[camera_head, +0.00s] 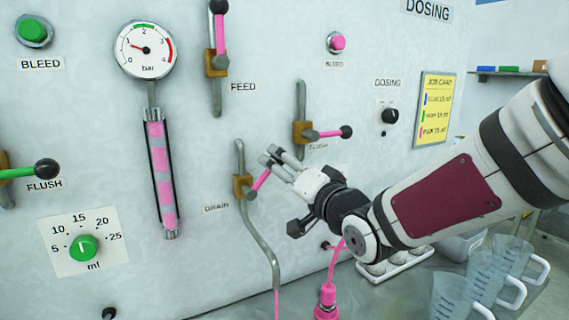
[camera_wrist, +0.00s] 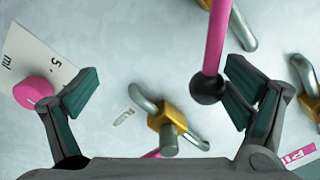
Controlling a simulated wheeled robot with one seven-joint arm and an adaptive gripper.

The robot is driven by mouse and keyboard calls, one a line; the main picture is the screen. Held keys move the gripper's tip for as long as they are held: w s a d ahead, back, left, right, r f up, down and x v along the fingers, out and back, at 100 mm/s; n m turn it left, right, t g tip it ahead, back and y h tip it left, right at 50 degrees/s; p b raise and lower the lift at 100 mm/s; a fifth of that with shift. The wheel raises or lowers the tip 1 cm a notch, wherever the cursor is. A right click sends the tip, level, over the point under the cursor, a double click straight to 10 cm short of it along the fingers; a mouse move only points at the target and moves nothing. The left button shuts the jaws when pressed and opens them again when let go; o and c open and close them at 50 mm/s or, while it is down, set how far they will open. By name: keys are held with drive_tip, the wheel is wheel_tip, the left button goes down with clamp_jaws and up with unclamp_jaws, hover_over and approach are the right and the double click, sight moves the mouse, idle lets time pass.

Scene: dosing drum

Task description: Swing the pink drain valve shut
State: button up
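The pink drain valve has a brass body (camera_head: 242,187) on a bent grey pipe beside the DRAIN label. Its pink lever (camera_head: 261,180) slants up and right from the body toward my gripper (camera_head: 275,159). In the wrist view my gripper (camera_wrist: 160,95) is open, its two dark green finger pads wide apart. A pink lever (camera_wrist: 216,40), which looks like the drain lever, comes down from the top edge to a black ball knob (camera_wrist: 207,88) beside the right finger. I cannot tell whether they touch. The lever's far end is unclear in the head view.
The flush valve (camera_head: 304,132) with a pink lever is just above and right of my gripper. The feed valve (camera_head: 217,63) is higher up. A pink hose fitting (camera_head: 326,300) and clear jugs (camera_head: 458,297) stand below. A gauge (camera_head: 145,49) is at upper left.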

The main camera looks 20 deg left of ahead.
drive_tip(key=f+b, duration=0.2)
drive_tip(key=f, duration=0.1)
drive_tip(key=f+b, duration=0.1)
drive_tip(key=shift+w+d+f+b, duration=0.25)
drive_tip(key=shift+w+f+b, duration=0.05)
idle(0.4)
drive_tip(key=shift+r, duration=0.1)
drive_tip(key=shift+s+a+r+p, duration=0.3)
drive_tip(key=shift+s+r, duration=0.05)
drive_tip(key=shift+r, duration=0.15)
drive_tip(key=shift+d, duration=0.1)
drive_tip(key=p+v, duration=0.2)
drive_tip(key=v, duration=0.7)
idle(0.4)
